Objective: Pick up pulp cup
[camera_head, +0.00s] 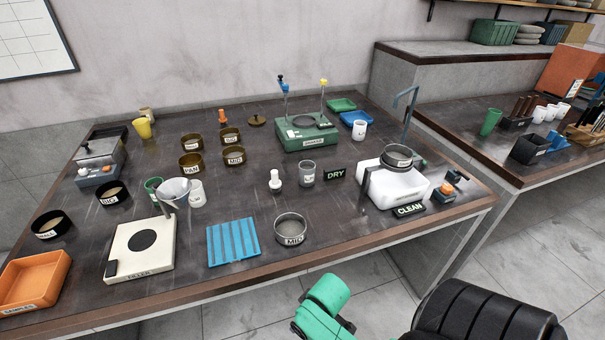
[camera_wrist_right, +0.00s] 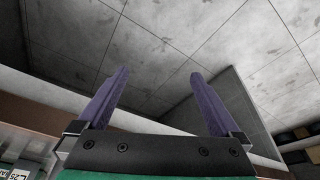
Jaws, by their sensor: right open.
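No label reading "pulp" is legible. Several cups stand upright on the dark bench (camera_head: 270,262): a grey labelled cup (camera_head: 307,173) left of the DRY sign, a white cup (camera_head: 196,194) by a metal funnel-like vessel, a green cup (camera_head: 153,187), a yellow cup (camera_head: 143,128) at the back left and a white cup (camera_head: 360,129) at the back. I cannot tell which is the pulp cup. My right gripper (camera_wrist_right: 158,74) is open and empty, its purple fingers apart, away from every cup. My left gripper is out of view.
A green-based device (camera_head: 306,135) stands at the back, a white tub (camera_head: 393,188) with a sieve to the right. A blue ribbed mat (camera_head: 233,242), a steel sieve (camera_head: 291,229), a white plate device (camera_head: 141,250) and an orange tray (camera_head: 34,281) lie near the front edge.

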